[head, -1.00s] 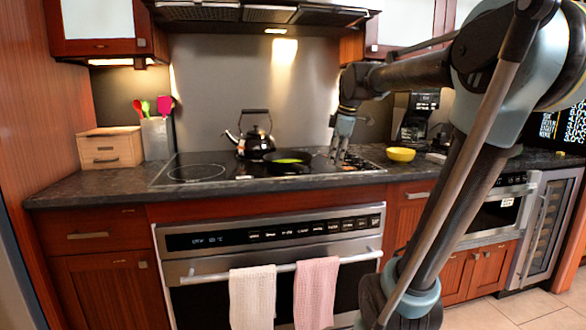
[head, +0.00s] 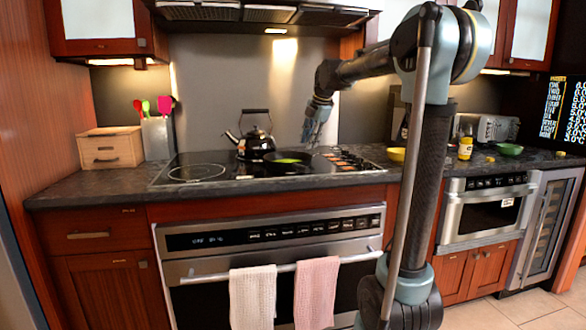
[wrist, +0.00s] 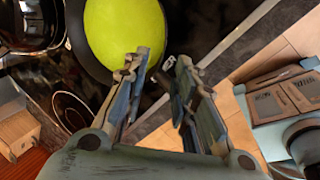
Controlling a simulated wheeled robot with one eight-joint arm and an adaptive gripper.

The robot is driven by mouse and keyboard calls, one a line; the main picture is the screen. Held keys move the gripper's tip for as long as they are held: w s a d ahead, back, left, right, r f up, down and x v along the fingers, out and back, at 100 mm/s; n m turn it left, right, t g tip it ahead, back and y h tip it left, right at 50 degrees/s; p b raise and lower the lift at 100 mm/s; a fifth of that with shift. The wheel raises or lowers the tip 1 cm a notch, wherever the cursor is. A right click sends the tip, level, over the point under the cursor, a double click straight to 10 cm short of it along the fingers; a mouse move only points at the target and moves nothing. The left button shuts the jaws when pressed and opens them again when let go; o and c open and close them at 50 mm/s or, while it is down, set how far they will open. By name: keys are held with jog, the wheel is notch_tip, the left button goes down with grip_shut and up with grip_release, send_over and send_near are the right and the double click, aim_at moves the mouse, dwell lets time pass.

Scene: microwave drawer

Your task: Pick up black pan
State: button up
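The black pan (head: 288,161), with a yellow-green inside, sits on the cooktop (head: 200,178) to the right of the kettle. In the wrist view its yellow-green inside (wrist: 125,32) and black rim show at the top, just beyond the left finger. My gripper (head: 312,142) points down just above the pan's right side. In the wrist view my gripper (wrist: 160,66) has its fingers apart with nothing clearly held between them. I cannot make out the pan's handle; the dark area between the fingertips is unclear.
A black kettle (head: 256,141) stands close to the pan's left. A yellow bowl (head: 397,154) and a yellow-labelled jar (head: 465,148) stand on the counter to the right. A utensil holder (head: 157,138) and wooden box (head: 110,148) are at left. The range hood (head: 262,14) hangs above.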

aim_at(304, 161)
jog(key=x, duration=1)
jog(key=shift+w+d, duration=0.25)
jog(key=shift+w, duration=0.1)
jog(key=shift+w+a+f, duration=0.1)
jog(key=shift+a+f, duration=0.05)
jog(key=shift+f, duration=0.35)
jog(key=shift+c, duration=0.6)
grip_shut()
